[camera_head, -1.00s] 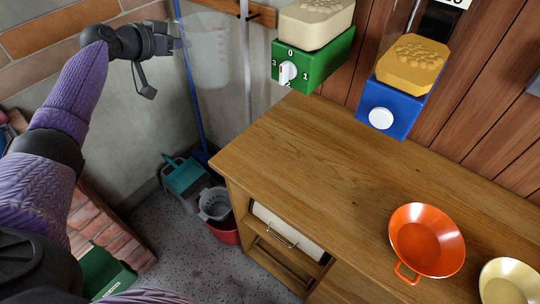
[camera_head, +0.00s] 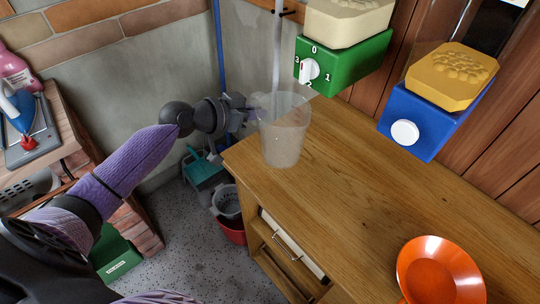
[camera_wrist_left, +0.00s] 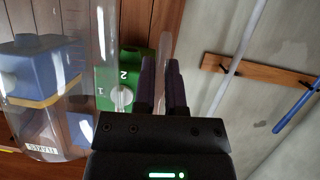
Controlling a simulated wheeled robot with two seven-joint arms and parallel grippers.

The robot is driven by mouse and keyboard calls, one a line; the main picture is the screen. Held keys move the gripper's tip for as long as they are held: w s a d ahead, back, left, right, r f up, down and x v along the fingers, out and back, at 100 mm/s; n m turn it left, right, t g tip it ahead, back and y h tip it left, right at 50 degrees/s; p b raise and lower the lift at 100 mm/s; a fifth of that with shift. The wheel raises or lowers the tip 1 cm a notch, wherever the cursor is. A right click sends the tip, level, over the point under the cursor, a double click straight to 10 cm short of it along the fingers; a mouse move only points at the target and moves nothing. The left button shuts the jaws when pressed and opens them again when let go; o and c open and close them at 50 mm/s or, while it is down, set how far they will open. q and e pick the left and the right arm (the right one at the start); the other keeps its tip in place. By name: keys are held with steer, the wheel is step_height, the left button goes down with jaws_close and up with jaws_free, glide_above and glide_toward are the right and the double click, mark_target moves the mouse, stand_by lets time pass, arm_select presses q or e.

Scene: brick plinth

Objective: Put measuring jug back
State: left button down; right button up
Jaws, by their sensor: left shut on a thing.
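A clear measuring jug (camera_head: 284,140) hangs upright at the left end of the wooden worktop (camera_head: 345,180). My left gripper (camera_head: 252,108) is shut on the jug's left side, seemingly at its handle. In the left wrist view the see-through jug (camera_wrist_left: 75,95) fills the left side, with a small label low down, and the gripper fingers (camera_wrist_left: 163,85) are closed around a pale upright strip. I cannot tell whether the jug's base touches the worktop. My right gripper is not in view.
A green dial unit (camera_head: 343,64) and a blue unit (camera_head: 428,115) stand behind the worktop. An orange pan (camera_head: 440,272) sits at the front right. A red bucket (camera_head: 232,231) and teal dustpan (camera_head: 203,172) are on the floor. The middle of the worktop is clear.

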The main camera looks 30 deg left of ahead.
arm_select(q)
step_height(320, 180, down, 6)
steer(key=shift+r+b, duration=0.1)
steer(key=shift+b, duration=0.9)
steer(key=shift+f, duration=0.4)
steer(key=shift+r, duration=0.1)
steer(key=c, duration=0.7)
jaws_free()
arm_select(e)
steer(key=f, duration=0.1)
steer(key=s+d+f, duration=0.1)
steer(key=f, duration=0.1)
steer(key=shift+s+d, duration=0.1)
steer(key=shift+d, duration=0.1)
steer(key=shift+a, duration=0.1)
